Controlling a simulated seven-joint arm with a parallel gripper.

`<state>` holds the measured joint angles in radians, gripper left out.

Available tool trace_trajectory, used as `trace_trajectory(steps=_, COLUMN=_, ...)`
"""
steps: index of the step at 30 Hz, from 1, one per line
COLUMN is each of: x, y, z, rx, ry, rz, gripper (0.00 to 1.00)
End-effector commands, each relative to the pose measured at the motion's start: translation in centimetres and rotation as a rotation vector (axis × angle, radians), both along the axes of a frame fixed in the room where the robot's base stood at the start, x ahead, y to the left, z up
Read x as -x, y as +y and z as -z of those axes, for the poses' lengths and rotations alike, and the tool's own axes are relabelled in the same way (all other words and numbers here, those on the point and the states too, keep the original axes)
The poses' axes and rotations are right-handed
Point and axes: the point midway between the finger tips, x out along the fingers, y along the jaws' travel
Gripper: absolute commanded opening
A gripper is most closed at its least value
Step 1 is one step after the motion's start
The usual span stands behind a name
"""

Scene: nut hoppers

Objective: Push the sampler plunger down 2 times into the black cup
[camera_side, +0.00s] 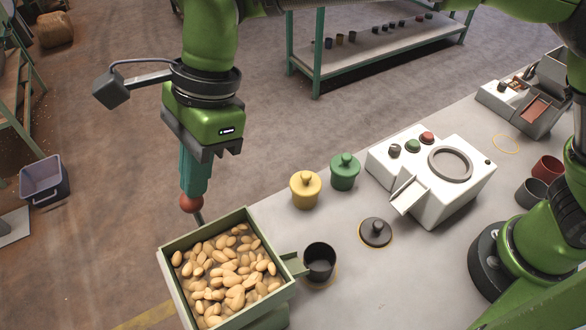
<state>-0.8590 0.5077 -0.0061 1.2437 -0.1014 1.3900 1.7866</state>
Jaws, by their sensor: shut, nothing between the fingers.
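The sampler plunger has a red ball knob (191,204) on a dark rod at the back left corner of the green hopper (184,244), which holds many pale brown nuts. My gripper (193,191) has its teal fingers shut and pointing down, with the tips right at the top of the red knob. I cannot tell whether they touch it. The black cup (319,265) stands upright at the end of the hopper's short green spout (293,264), over an orange ring on the table. Its inside looks dark, and I see no nuts in it.
A yellow jar (305,190), a green jar (344,172) and a black lid (375,233) stand right of the hopper. A white machine (440,183) with a chute is farther right. Two more cups, one red (547,168), stand at the far right. The table (430,260) has bare areas between them.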

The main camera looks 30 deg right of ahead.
Motion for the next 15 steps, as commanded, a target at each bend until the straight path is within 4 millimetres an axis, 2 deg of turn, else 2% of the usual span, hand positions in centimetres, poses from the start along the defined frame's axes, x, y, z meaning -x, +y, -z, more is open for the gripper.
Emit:
trace_trajectory(steps=5, x=0.0, y=0.0, z=0.1, rx=0.0, ry=0.0, rz=0.0, gripper=0.0)
trace_trajectory(steps=12, x=0.0, y=-0.1, z=3.2, rx=0.002, ry=0.003, rz=0.0, gripper=0.0)
trace_trajectory(steps=15, x=0.0, y=0.0, z=3.7, rx=0.002, ry=0.002, rz=0.0, gripper=0.0)
